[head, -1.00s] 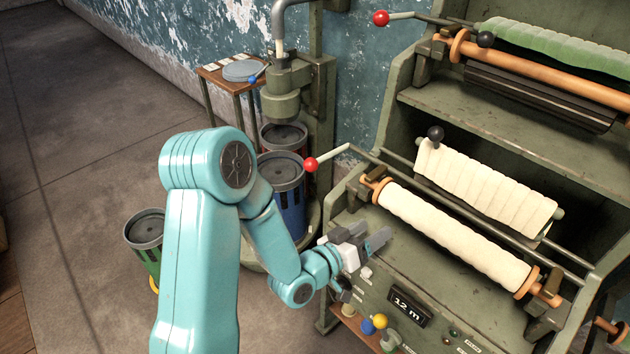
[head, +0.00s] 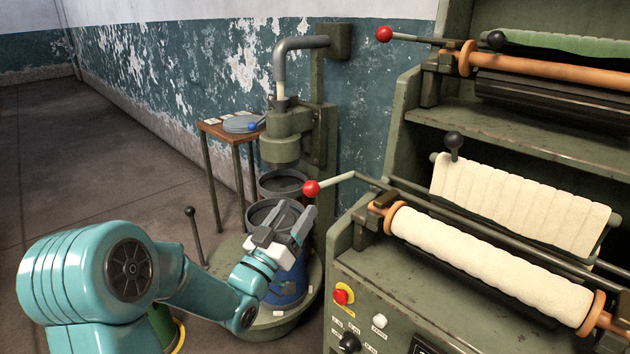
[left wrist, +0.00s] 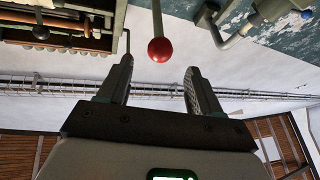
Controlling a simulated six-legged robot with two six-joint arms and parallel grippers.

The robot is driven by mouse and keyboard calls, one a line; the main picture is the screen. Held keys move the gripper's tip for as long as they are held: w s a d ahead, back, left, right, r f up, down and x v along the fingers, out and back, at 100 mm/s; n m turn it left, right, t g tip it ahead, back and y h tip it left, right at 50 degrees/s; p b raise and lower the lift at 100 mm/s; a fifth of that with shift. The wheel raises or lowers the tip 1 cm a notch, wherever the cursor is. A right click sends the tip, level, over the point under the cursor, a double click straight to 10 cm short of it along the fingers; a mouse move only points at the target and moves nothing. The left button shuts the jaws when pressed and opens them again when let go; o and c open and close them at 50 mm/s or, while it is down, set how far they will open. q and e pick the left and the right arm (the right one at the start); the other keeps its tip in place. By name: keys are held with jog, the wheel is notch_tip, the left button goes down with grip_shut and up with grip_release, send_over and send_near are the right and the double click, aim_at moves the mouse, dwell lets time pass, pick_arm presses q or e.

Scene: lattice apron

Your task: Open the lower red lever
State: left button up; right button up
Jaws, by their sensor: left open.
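The lower red lever (head: 312,188) is a grey rod with a red ball at its left end, beside the lower cream roller. My left gripper (head: 296,222) is open and empty, just below and left of the red ball in the head view. In the left wrist view, the red ball (left wrist: 161,50) shows beyond the fingertips of my left gripper (left wrist: 157,72), roughly centred between them, with its rod running up. Nothing is between the fingers. An upper red lever (head: 384,34) is at the upper roller. My right gripper is not in view.
The green machine (head: 390,290) with a cream roller (head: 480,262) and control knobs fills the right. A column press (head: 288,135) with bins below stands behind my left gripper. A small wooden table (head: 225,130) stands at the wall. Floor at left is clear.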

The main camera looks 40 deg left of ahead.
aim_at(315, 182)
pick_arm(q)
jog(key=p+x, duration=0.1)
jog(key=x, duration=0.8)
jog(key=shift+w, duration=0.25)
grip_shut()
jog(key=shift+r, duration=0.15)
